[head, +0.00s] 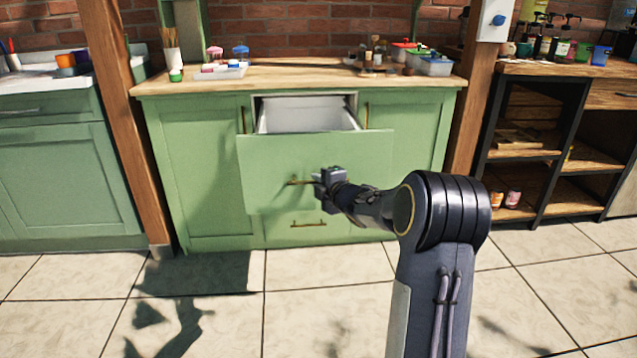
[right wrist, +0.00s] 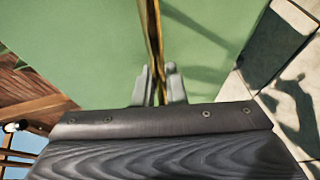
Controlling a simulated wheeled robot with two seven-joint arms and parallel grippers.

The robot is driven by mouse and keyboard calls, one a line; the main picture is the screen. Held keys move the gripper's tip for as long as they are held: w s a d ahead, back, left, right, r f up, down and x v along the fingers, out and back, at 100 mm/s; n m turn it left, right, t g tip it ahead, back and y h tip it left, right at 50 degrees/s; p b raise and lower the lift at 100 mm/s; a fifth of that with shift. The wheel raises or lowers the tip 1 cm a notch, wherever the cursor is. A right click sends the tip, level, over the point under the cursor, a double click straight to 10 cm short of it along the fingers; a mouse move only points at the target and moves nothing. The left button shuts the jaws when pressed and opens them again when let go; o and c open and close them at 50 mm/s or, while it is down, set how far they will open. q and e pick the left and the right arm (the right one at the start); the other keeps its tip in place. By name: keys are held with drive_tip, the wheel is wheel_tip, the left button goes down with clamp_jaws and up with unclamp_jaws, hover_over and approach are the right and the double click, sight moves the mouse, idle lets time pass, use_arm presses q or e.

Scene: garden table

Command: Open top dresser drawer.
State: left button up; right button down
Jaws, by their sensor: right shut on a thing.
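The green dresser (head: 200,170) stands against the brick wall under a wooden top. Its top drawer (head: 262,160) is pulled out, and the white inside (head: 305,115) shows behind the green front. My right gripper (head: 312,182) is at the brass handle (head: 295,182) on that drawer front. In the right wrist view the two fingers of my right gripper (right wrist: 159,85) are on either side of the brass handle (right wrist: 153,35), shut on it. My left gripper is not in view.
A lower drawer with a brass handle (head: 308,224) is shut below. Trays, jars and small pots stand on the wooden counter (head: 300,84). Wooden posts (head: 122,125) flank the dresser. An open shelf unit (head: 525,140) stands at the right. The tiled floor (head: 300,300) in front is clear.

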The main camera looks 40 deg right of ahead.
drive_tip(key=c, duration=1.5)
unclamp_jaws()
drive_tip(key=p+v, duration=0.1)
drive_tip(key=v, duration=0.6)
drive_tip(key=shift+s, duration=0.4)
